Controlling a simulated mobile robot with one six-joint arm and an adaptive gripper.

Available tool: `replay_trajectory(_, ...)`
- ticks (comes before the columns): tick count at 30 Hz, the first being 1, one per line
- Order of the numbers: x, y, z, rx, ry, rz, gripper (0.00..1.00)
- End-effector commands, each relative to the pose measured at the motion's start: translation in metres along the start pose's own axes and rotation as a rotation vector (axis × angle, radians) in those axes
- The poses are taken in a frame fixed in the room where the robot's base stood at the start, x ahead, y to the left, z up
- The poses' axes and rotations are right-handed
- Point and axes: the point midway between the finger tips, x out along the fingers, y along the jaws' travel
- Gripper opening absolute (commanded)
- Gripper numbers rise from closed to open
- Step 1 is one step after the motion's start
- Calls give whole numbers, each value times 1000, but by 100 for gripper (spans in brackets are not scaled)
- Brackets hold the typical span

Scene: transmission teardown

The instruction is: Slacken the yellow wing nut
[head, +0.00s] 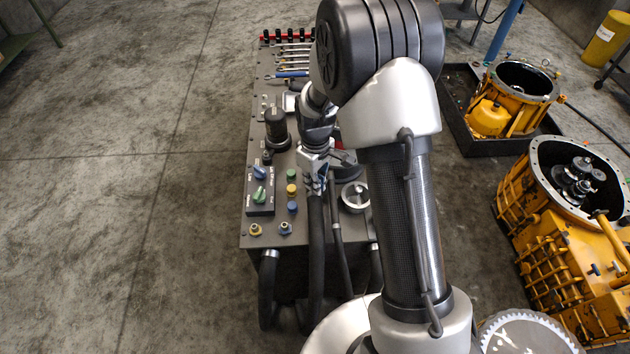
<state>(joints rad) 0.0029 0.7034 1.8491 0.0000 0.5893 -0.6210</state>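A small yellow fitting (255,229), which looks like the yellow wing nut, sits at the near left corner of the grey bench panel (266,243). A similar blue fitting (285,228) stands to its right. My gripper (316,186) is over the right part of the panel, up and to the right of the yellow fitting and apart from it. It is beside the column of round buttons, above the top of a black hose. Its fingers are small and partly overlapped by my arm, so I cannot tell whether they are open, or whether they touch the hose.
Green, yellow and blue buttons (291,189) lie just left of my gripper. A box with blue and green knobs (259,196) is farther left. Black hoses (316,265) hang over the near edge. A gauge (355,196) is right. Yellow transmission housings (560,230) stand far right.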

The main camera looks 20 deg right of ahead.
Motion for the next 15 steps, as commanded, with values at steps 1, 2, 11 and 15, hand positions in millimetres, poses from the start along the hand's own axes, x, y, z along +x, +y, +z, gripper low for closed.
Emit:
replay_trajectory(1,-1,1,0,-44,1,1,0)
replay_trajectory(2,-1,1,0,-73,1,1,0)
replay_trajectory(11,-1,2,-1,-355,1,1,0)
replay_trajectory(15,0,2,-1,-476,1,1,0)
